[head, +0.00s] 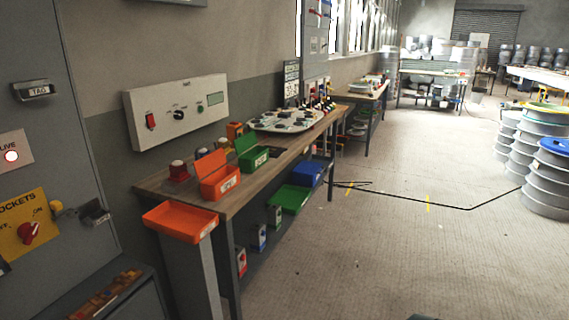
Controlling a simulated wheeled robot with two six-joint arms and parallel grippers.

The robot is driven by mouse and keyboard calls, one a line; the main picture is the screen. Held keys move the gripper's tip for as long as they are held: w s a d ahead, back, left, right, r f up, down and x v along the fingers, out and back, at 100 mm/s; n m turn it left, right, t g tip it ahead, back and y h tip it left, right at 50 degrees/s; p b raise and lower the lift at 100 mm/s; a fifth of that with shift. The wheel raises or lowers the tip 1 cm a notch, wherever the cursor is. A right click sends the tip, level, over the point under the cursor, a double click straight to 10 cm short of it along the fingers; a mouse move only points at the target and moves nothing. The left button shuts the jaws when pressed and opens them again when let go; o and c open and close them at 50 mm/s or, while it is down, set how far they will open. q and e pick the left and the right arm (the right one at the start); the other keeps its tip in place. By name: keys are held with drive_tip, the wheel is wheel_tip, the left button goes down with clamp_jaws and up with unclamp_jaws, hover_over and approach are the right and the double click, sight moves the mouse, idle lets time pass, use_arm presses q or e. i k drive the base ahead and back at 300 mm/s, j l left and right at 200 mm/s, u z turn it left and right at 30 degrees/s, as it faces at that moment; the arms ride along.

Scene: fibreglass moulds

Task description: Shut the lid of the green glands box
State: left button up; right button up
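A green box (254,160) with a white label on its front stands on the wooden workbench, its label too small to read. Its green lid (244,143) stands raised at the left side of the box, so the box is open. Part of the lid and the inside are hard to make out at this distance. Neither of my grippers shows in the head view.
An orange box (221,187) with a raised lid stands nearer on the workbench (245,193). An orange tray (180,221) juts out before the bench end. A grey cabinet (85,130) is at left. Open floor (370,250) lies right, with cable reels (548,180) beyond.

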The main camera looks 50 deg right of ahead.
sight(242, 143)
drive_tip(key=z, duration=1.3)
